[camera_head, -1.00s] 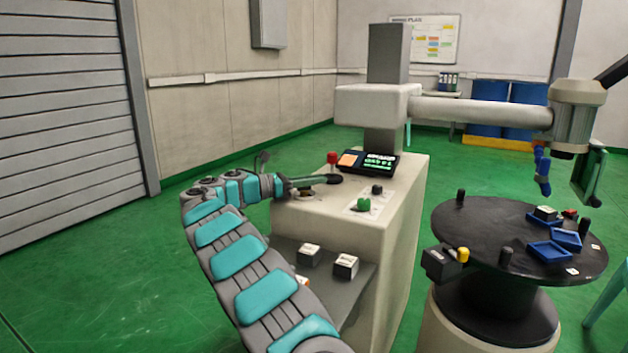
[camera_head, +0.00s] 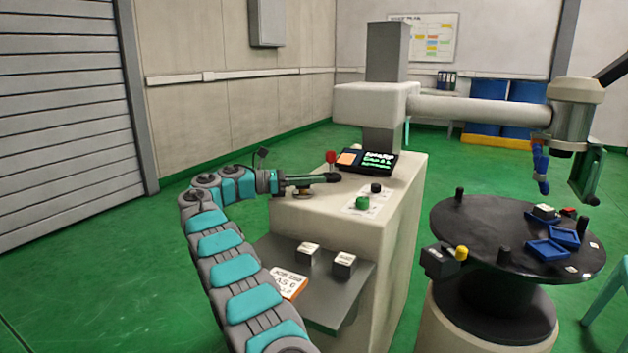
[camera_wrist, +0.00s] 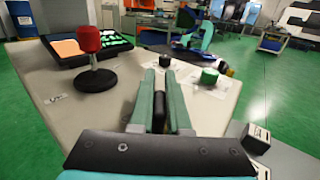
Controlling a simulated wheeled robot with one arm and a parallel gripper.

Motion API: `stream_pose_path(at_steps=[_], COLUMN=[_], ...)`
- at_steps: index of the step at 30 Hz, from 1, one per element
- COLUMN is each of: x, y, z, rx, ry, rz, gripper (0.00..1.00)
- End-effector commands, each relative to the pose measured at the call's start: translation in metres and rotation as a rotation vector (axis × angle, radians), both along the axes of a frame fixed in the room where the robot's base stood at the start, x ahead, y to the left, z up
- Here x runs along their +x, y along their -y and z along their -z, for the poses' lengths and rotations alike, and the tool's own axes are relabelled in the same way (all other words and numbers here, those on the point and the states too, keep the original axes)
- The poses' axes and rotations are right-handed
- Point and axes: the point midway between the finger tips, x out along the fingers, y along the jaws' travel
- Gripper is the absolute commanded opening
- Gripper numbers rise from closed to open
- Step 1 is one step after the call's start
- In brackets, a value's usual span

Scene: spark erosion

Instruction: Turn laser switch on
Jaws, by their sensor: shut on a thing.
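A pale machine cabinet (camera_head: 395,225) carries several controls on its top. My gripper (camera_head: 308,181) reaches over the top's left part from the left, its fingers nearly level. In the wrist view my gripper (camera_wrist: 161,82) has its green fingers closed around a small black knob-like piece (camera_wrist: 158,113), mostly hidden between them. A brass-coloured round base (camera_head: 303,194) shows just below the fingers. I cannot read a label that names the laser switch. A red-topped lever (camera_wrist: 88,38) on a black round base stands apart, left of the fingers in the wrist view.
A control panel with a screen (camera_head: 378,161) sits at the top's back. A green button (camera_head: 362,202) and a black knob (camera_head: 376,188) are on a white plate. Small boxes lie on a lower shelf (camera_head: 325,303). A round black table (camera_head: 470,225) stands to the right.

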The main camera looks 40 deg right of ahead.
Motion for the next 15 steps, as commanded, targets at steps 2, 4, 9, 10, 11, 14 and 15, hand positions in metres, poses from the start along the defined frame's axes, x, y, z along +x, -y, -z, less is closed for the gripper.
stream_pose_path(at_steps=[2,4,9,10,11,14,15], x=[-0.0002,-0.0003,-0.0003,-0.0004,-0.0003,-0.0003,-0.0003], y=[-0.0005,-0.0004,-0.0002,-0.0003,-0.0002,-0.0002,-0.0002], z=[0.0000,-0.0003,-0.0005,-0.0006,-0.0006,-0.0007,-0.0007], rx=[0.000,-0.001,-0.001,-0.001,-0.001,-0.001,-0.001], ry=[0.001,0.001,0.001,0.001,0.001,0.000,0.000], rz=[0.003,0.004,0.004,0.004,0.004,0.003,0.003], gripper=[0.00,0.00,0.00,0.00,0.00,0.16,0.21])
